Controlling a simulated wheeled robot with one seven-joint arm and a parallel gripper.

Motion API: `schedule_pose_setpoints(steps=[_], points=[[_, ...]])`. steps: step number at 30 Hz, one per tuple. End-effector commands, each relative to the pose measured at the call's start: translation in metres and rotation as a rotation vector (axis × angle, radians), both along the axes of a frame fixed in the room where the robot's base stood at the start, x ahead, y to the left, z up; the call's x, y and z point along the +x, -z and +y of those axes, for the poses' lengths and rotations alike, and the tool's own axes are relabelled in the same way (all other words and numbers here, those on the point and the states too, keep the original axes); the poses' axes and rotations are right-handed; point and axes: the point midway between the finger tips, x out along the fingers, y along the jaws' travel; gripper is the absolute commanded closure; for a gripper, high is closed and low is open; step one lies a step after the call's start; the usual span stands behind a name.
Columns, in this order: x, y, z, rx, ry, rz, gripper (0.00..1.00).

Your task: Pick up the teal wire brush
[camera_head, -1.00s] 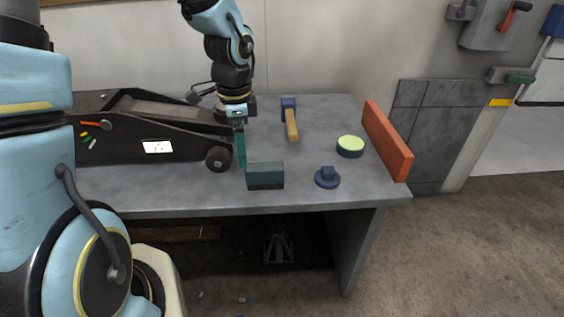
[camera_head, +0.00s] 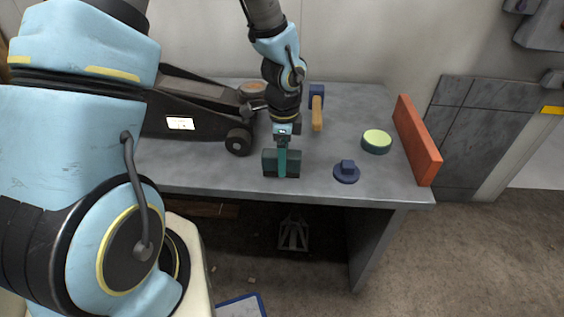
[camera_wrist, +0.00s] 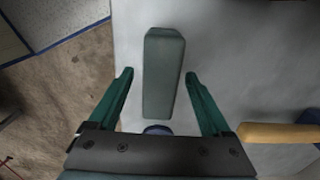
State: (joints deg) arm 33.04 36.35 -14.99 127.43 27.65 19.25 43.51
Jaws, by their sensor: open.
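The teal wire brush (camera_head: 294,159) is a dark teal block with a darker lower part. It stands near the front edge of the grey bench, partly hidden behind my finger in the head view. My gripper (camera_head: 282,174) points down at it. In the wrist view my gripper (camera_wrist: 159,76) is open, with teal fingers apart on the left and right of the brush (camera_wrist: 163,75). The brush lies lengthwise between them, its far end reaching past the fingertips. Gaps show on both sides; I cannot tell how far below the fingertips it is.
On the bench (camera_head: 225,181) are a dark blue knobbed disc (camera_head: 346,173) right of the brush, a green-topped round tin (camera_head: 376,141), a hammer with a yellow handle (camera_head: 317,114), an orange-red bar (camera_head: 417,138) and a black floor jack (camera_head: 200,118) at left.

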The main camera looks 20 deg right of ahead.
Motion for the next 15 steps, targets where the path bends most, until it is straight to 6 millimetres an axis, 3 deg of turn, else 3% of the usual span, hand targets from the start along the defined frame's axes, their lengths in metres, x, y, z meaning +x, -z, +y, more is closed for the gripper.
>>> schedule_pose_setpoints(steps=[6,13,15], points=[[-0.001,0.023,0.000,0.000,0.000,0.001,0.18],[0.000,0.025,0.000,0.000,-0.001,-0.001,0.18],[0.000,0.024,0.000,0.000,-0.001,-0.001,0.24]])
